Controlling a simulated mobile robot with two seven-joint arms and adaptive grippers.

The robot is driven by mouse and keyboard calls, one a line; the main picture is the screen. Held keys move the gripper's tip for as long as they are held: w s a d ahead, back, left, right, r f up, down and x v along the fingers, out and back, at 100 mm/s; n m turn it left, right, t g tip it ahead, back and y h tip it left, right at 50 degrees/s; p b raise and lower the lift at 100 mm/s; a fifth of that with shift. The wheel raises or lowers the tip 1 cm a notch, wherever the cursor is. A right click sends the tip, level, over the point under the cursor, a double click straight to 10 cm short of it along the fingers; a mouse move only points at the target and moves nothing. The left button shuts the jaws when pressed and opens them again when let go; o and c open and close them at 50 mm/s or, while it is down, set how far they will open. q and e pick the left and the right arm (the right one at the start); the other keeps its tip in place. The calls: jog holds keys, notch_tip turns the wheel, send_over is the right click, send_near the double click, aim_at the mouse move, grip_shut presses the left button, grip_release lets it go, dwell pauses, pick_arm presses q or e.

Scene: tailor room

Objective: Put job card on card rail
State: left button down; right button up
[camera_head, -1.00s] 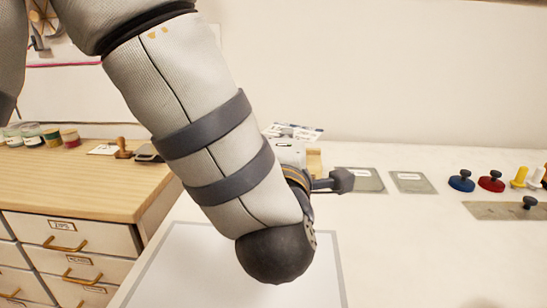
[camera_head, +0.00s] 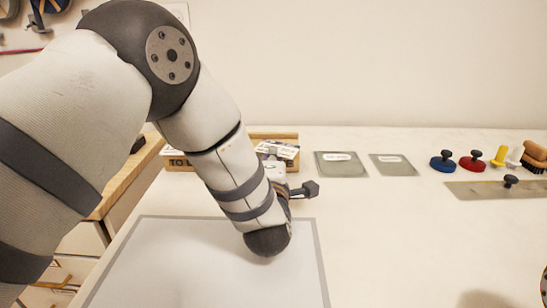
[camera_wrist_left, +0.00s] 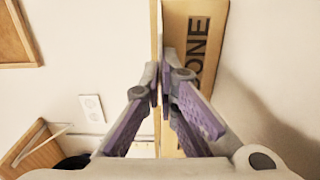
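A printed white job card (camera_head: 280,149) shows behind my left forearm, at the wooden card rail (camera_head: 175,162). The rail stands at the back left of the table, its lettering partly visible. My left gripper (camera_wrist_left: 160,82) has its purple-padded fingers nearly together around a thin pale strip, which appears to be the card seen edge-on. In the left wrist view the rail (camera_wrist_left: 208,75) with "ONE" lettering lies just right of the fingertips. Whether the card touches the rail is unclear. In the head view my forearm hides the fingers.
Two grey labelled plates (camera_head: 341,164) (camera_head: 393,165) lie right of the rail. Blue (camera_head: 442,161) and red (camera_head: 472,161) knobbed discs and a brush (camera_head: 535,156) stand farther right. A grey-bordered white mat (camera_head: 190,265) lies in front. The table's middle is clear.

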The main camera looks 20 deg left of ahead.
pick_arm(q)
jog(key=shift+r, duration=0.15)
jog(key=c, duration=1.8)
grip_release()
jog(key=shift+r, duration=0.1)
jog(key=p+v, duration=0.1)
jog(key=v, duration=1)
jog(key=shift+s+d, duration=0.1)
jog(key=shift+s, duration=0.45)
pick_arm(e)
jog(key=shift+w+r+t, duration=0.4)
jog(key=shift+w+r, duration=0.6)
jog(key=shift+w, duration=0.05)
